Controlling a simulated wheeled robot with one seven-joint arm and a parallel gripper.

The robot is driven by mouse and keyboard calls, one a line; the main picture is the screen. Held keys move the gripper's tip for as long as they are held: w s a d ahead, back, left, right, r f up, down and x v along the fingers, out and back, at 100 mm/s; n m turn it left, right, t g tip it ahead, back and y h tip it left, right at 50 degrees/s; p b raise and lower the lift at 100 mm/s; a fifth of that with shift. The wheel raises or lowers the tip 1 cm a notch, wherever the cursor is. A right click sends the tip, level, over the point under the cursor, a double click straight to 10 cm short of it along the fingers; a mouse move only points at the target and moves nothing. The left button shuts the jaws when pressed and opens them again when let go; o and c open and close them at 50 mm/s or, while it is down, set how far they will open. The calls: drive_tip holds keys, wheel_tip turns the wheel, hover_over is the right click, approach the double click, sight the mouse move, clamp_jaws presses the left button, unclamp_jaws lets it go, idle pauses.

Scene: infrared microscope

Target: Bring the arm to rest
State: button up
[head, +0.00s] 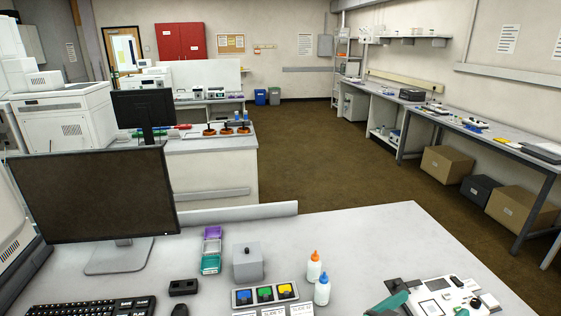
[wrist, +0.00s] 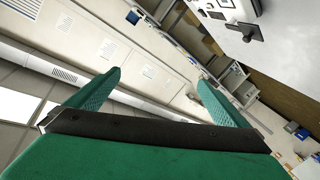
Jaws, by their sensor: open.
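My gripper shows in the wrist view (wrist: 155,90) with two green fingers spread wide apart and nothing between them. The wrist view is tilted and looks out across the room at walls and ceiling lights. In the head view a green part of my gripper (head: 388,303) shows at the bottom edge, over the front right of the near desk (head: 380,225). It is in front of a white device with a small screen (head: 437,300). The rest of my arm is out of the frame.
The near desk holds a monitor (head: 95,195), a keyboard (head: 90,308), a grey box (head: 247,262), a tray of coloured blocks (head: 265,295), and orange-capped (head: 314,268) and blue-capped (head: 322,290) bottles. The desk's back right is clear. Brown floor (head: 320,155) lies open beyond.

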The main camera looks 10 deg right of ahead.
drive_tip(key=s+a+f+n+t+y, duration=0.1)
drive_tip(key=a+f+n+t+y, duration=0.45)
drive_tip(key=a+f, duration=0.35)
drive_tip(key=s+a+f+n+t+y, duration=0.2)
drive_tip(key=a+f+n+t+y, duration=0.4)
drive_tip(key=a, duration=0.5)
drive_tip(key=s+a+f+m+g+y, duration=0.1)
drive_tip(key=s+a+f+m+y, duration=0.1)
drive_tip(key=s+a, duration=0.6)
drive_tip(key=s+a+f+m+g+y, duration=0.1)
drive_tip(key=s+a+f, duration=0.3)
drive_tip(key=s+a, duration=0.5)
drive_tip(key=s+y, duration=0.1)
drive_tip(key=s, duration=0.3)
drive_tip(key=shift+s+f+m, duration=0.2)
drive_tip(key=shift+s+m, duration=0.15)
drive_tip(key=shift+s, duration=0.05)
